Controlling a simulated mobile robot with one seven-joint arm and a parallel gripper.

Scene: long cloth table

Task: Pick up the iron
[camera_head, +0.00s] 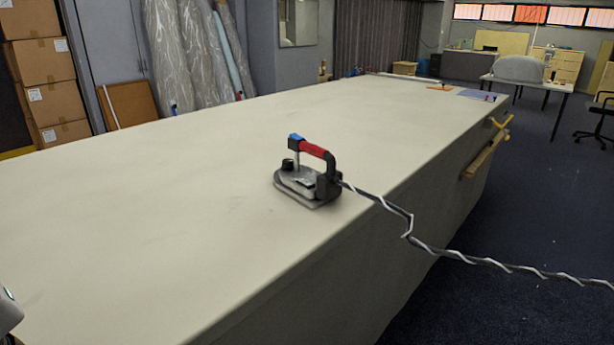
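The iron (309,180) stands flat on the long cloth table (150,200), near the table's right edge. It has a grey metal base, a dark body, a red handle on top and a blue part at the handle's left end. A twisted black-and-white cord (470,257) leaves its right side, passes over the table edge and runs off to the right. My gripper is not in view. A small pale piece shows at the lower left edge, and I cannot tell what it is.
The table top around the iron is clear. A yellow-ended wooden piece (486,152) sticks out from the table's right side. Stacked cardboard boxes (45,75) and wrapped rolls (190,50) stand behind at left. Dark floor is open at right, with a desk and chairs beyond.

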